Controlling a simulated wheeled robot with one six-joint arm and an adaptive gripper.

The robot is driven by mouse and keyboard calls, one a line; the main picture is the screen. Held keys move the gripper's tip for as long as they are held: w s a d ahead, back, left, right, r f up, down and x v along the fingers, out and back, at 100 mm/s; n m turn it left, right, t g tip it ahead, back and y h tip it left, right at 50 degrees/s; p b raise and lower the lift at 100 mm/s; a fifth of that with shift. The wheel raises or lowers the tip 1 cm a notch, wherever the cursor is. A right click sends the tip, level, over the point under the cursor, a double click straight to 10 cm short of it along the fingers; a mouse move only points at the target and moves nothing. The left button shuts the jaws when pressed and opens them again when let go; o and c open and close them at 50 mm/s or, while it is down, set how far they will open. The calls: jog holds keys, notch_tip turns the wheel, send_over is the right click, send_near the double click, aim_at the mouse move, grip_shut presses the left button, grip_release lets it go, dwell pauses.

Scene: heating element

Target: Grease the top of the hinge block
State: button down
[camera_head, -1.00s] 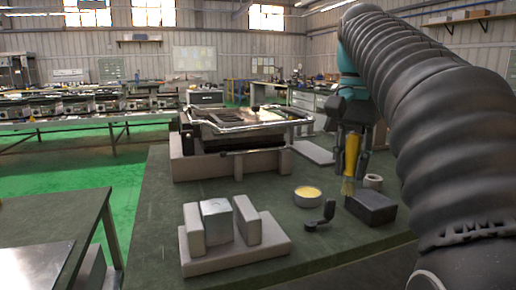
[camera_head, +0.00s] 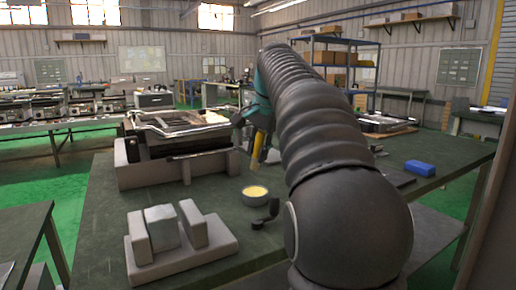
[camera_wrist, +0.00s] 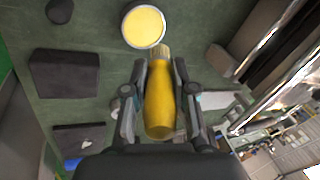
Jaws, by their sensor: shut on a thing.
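My gripper (camera_wrist: 160,92) is shut on the yellow handle of a brush (camera_wrist: 160,112). The brush's pale bristles point toward a round tin of yellow grease (camera_wrist: 144,27) and overlap its near rim in the wrist view; contact is unclear. In the head view the brush (camera_head: 258,147) hangs above and behind the tin (camera_head: 255,196), partly hidden by my arm. The metallic grey block (camera_head: 161,228), seemingly the hinge block, stands between two uprights of a pale fixture (camera_head: 190,257) at the front left. Its top is bare to view.
A dark crank-shaped part (camera_head: 268,213) lies beside the tin. A dark block (camera_wrist: 65,73) lies left of the tin in the wrist view. A large framed heating unit (camera_head: 175,155) stands behind the fixture. A blue block (camera_head: 420,168) sits at the right.

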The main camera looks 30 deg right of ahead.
jog(key=shift+f+b, duration=2.5)
jog(key=shift+f, duration=0.15)
jog(key=shift+f+b, duration=0.3)
jog(key=shift+f, duration=0.25)
jog(key=shift+r, duration=0.1)
notch_tip(320, 180, up, 5)
jog(key=p, duration=0.5)
jog(key=shift+r+p, duration=0.75)
jog(key=shift+r, duration=0.2)
jog(key=shift+a, duration=0.1)
